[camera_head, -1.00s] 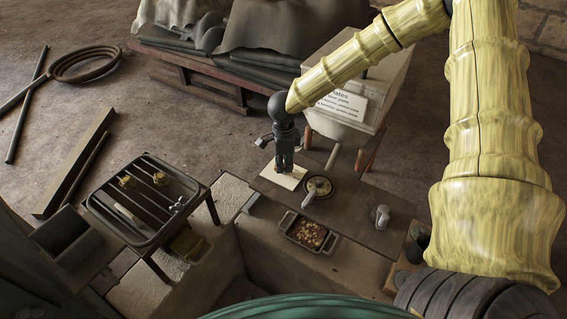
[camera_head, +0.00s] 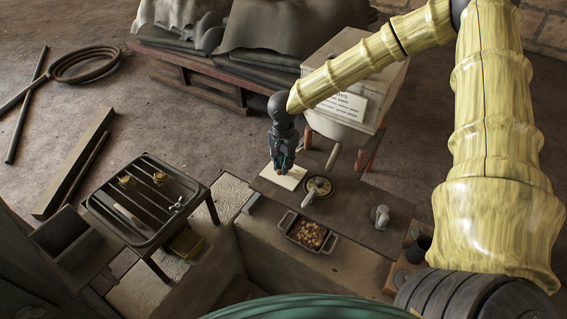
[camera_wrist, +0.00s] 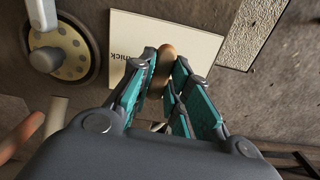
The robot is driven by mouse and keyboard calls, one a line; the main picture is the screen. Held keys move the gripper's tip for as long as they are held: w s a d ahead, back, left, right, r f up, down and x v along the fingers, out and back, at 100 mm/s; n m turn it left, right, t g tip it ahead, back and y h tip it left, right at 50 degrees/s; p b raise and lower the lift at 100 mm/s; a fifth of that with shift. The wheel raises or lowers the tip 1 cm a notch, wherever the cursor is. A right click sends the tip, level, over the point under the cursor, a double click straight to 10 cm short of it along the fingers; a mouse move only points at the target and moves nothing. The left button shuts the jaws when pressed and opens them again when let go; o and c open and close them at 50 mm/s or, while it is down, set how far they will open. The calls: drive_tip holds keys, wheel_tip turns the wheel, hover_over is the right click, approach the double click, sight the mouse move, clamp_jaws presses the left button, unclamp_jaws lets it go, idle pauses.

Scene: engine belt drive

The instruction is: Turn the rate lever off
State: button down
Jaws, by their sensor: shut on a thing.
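A brown rounded knob (camera_wrist: 166,56), which looks like the tip of the rate lever, stands between the fingers of my gripper (camera_wrist: 167,74) in the wrist view. The fingers, with teal inner faces, are shut on it. The rest of the lever is hidden below the fingers. A cream card (camera_wrist: 123,34) with partly covered dark lettering lies under the knob. In the head view my gripper (camera_head: 283,171) points down over the same card (camera_head: 293,183) at the left end of the dark bench top.
A round yellowish disc with holes (camera_head: 319,183) sits right beside the card. A tray of brown pieces (camera_head: 306,233) and a small grey metal part (camera_head: 381,215) are nearby. A slatted black rack (camera_head: 147,200) stands to the left. A box with a written sign (camera_head: 343,103) stands behind.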

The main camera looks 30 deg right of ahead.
drive_tip(key=shift+w+r+n, duration=0.1)
drive_tip(key=shift+n, duration=0.4)
drive_tip(key=c, duration=1.4)
unclamp_jaws()
drive_tip(key=shift+d, duration=0.1)
drive_tip(key=shift+o, duration=0.2)
wheel_tip(320, 180, up, 12)
